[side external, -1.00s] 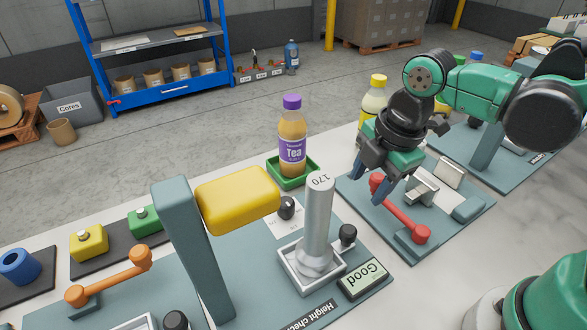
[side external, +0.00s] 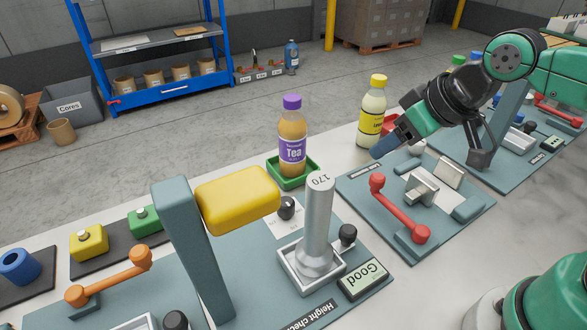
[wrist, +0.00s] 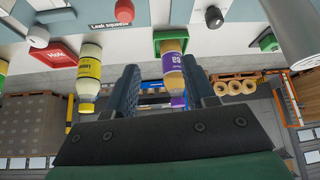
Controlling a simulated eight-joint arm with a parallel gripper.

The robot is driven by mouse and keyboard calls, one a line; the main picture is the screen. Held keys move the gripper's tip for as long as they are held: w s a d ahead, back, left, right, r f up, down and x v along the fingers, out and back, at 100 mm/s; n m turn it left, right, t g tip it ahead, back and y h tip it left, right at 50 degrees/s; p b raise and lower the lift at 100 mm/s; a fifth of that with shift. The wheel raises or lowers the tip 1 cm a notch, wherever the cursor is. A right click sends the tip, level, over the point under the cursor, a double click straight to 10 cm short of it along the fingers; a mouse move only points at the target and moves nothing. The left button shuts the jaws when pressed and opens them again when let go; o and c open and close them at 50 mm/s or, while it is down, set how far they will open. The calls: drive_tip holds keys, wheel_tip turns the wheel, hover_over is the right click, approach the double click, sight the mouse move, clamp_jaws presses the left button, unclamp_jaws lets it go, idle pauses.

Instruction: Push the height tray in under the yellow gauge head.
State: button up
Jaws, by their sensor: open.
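The height tray (side external: 296,284) is a pale square tray on the teal height-check plate, with a grey cylinder (side external: 318,222) marked 170 standing upright in it. The yellow gauge head (side external: 238,199) sticks out from a teal post (side external: 192,245), to the left of the cylinder. The tray is beside the head in the picture, not under it. My gripper (side external: 386,144) is open and empty, above the back of the neighbouring red-handled plate, well away from the tray. Its two blue fingers (wrist: 160,78) show apart in the wrist view.
A purple-capped tea bottle (side external: 292,140) stands in a green holder behind the tray. A yellow-capped bottle (side external: 371,112) stands close to my fingers. Dark knobs (side external: 347,235) and a "Good" display (side external: 363,279) flank the tray. A red lever (side external: 400,212) lies to the right.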

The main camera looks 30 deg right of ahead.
sight(318, 182)
drive_tip(key=s+a+r+n+g+y, duration=0.2)
drive_tip(key=s+a+r+n+g, duration=0.15)
drive_tip(key=a+r+n, duration=0.5)
drive_tip(key=shift+m, duration=0.65)
drive_tip(key=x, duration=0.4)
drive_tip(key=a+x, duration=0.1)
drive_tip(key=x, duration=0.3)
drive_tip(key=a+x, duration=0.1)
drive_tip(key=x, duration=0.3)
drive_tip(key=shift+s+a+r, duration=0.1)
drive_tip(key=shift+r, duration=0.1)
wheel_tip(318, 182, up, 20)
